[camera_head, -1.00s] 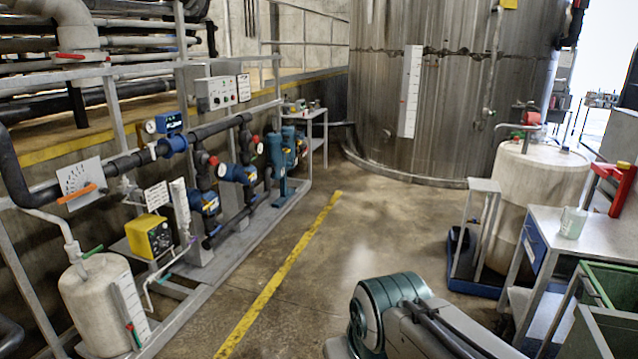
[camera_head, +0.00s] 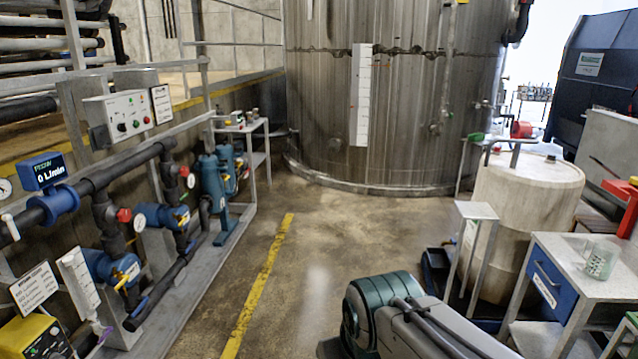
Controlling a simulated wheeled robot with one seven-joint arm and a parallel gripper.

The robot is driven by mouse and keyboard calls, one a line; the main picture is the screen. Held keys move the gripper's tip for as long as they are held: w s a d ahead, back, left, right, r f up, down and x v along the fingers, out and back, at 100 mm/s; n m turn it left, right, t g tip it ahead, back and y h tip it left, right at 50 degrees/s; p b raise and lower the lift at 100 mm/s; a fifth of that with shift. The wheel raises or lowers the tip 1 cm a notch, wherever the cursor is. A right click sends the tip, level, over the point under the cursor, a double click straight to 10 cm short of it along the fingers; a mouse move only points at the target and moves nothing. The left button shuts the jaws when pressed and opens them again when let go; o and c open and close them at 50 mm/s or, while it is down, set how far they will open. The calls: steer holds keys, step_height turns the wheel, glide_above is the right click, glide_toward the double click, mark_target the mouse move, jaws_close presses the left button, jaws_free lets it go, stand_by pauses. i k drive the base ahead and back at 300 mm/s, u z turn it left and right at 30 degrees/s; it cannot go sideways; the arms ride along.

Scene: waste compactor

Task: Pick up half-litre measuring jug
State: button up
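A translucent pale-green measuring jug (camera_head: 601,258) stands upright on the grey top of a small bench (camera_head: 565,247) with a blue drawer, at the right of the head view. My arm shows at the bottom centre, apart from the jug and to its left. My gripper is outside the picture, so whether it is open or shut does not show.
A pale round tank (camera_head: 525,205) and a small grey stand (camera_head: 476,212) are behind and left of the bench. Pipework (camera_head: 150,220) lines the left. The floor (camera_head: 310,270) between is clear.

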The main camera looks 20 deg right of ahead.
mark_target(604, 255)
steer(key=z, duration=0.25)
steer(key=i, duration=1.6)
steer(key=z, duration=1.05)
steer(key=i, duration=1.15)
steer(key=z, duration=1.8)
steer(key=i, duration=0.85)
steer(key=z, duration=0.6)
